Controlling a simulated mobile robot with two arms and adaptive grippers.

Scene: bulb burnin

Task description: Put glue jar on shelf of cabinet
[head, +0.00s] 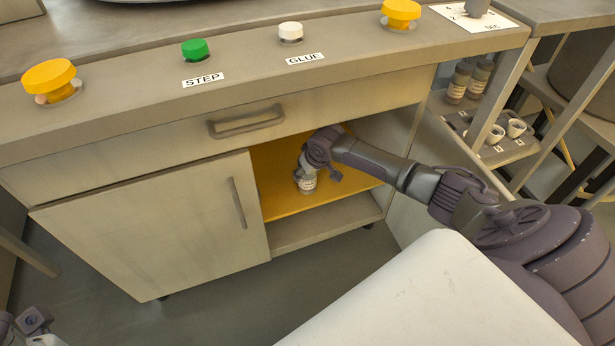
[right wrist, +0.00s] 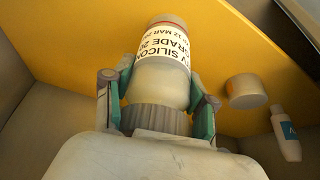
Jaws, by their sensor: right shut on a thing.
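The glue jar (head: 308,185) is pale with a white printed label and is in my right gripper (head: 309,168), inside the open right side of the cabinet (head: 150,225). It is over the yellow shelf (head: 275,200), near its front part. In the right wrist view the jar (right wrist: 160,80) sits between both fingers of the gripper (right wrist: 158,100), which are closed on its sides near a grey ribbed cap. I cannot tell whether the jar touches the shelf. Only a small part of my left arm shows at the lower left of the head view; its fingers are not clear.
A beige cylinder (right wrist: 248,91) and a white bottle (right wrist: 285,135) are right of the jar in the wrist view. The cabinet's left door (head: 150,230) is shut; a drawer (head: 250,118) lies above the opening. A side rack (head: 490,140) holds jars and cups.

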